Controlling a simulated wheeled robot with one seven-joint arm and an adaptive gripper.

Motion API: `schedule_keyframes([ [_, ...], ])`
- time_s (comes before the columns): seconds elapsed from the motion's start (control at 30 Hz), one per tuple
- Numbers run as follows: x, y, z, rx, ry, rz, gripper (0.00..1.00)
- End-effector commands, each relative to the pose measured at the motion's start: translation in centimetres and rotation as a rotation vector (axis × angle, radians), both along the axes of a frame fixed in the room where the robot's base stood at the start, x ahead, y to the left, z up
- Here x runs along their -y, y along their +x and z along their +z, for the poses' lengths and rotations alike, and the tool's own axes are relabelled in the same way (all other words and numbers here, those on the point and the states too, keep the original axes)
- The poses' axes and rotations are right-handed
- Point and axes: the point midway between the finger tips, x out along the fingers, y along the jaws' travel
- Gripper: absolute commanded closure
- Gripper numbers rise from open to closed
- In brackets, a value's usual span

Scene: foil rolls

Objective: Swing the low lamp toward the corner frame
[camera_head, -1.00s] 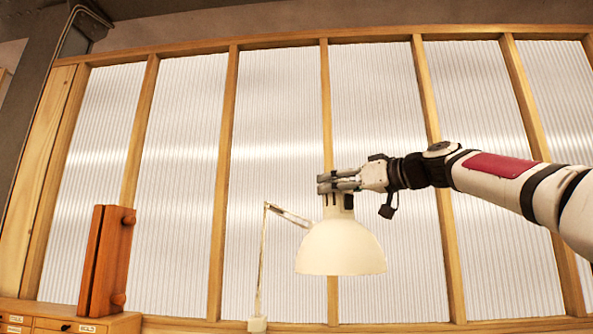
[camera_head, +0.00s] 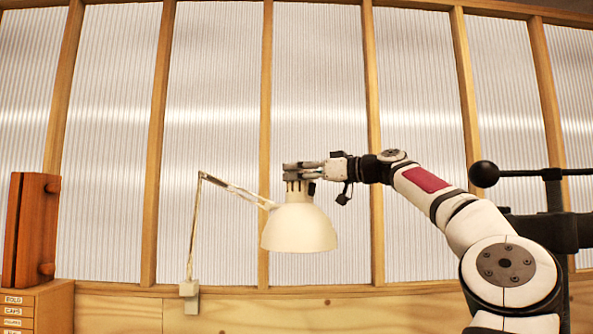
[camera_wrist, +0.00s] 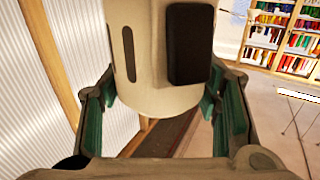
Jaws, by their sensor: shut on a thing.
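The lamp has a cream dome shade (camera_head: 300,228) hanging from a thin jointed arm (camera_head: 235,190) off a wall bracket (camera_head: 189,289). My gripper (camera_head: 303,170) is shut on the neck above the shade. In the wrist view, the green-padded fingers of my gripper (camera_wrist: 163,112) flank the cream neck (camera_wrist: 150,60), which has a slot and a black block. I cannot tell which part is the corner frame; the thick post at the far left has left the head view.
A wood-framed wall of ribbed translucent panels (camera_head: 320,120) stands behind the lamp. A red-brown wooden object (camera_head: 30,228) stands on a drawer cabinet (camera_head: 40,305) at the left. Shelves of colourful items (camera_wrist: 285,35) show in the wrist view.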

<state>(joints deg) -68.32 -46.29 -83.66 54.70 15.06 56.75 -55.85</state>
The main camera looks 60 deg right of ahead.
Motion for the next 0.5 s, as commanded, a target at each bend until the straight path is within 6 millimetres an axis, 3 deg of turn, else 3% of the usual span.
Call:
schedule_keyframes([
  [0.03, 0.98, -0.51, 0.34, 0.014, 0.000, -0.027, 0.93],
  [0.27, 1.10, -0.57, 0.26, 0.013, 0.000, -0.030, 0.93],
  [0.3, 1.12, -0.58, 0.25, 0.013, 0.000, -0.030, 0.41],
  [0.4, 1.15, -0.62, 0.23, 0.013, 0.000, -0.031, 0.22],
  [0.5, 1.08, -0.59, 0.21, 0.012, 0.000, -0.029, 0.22],
])
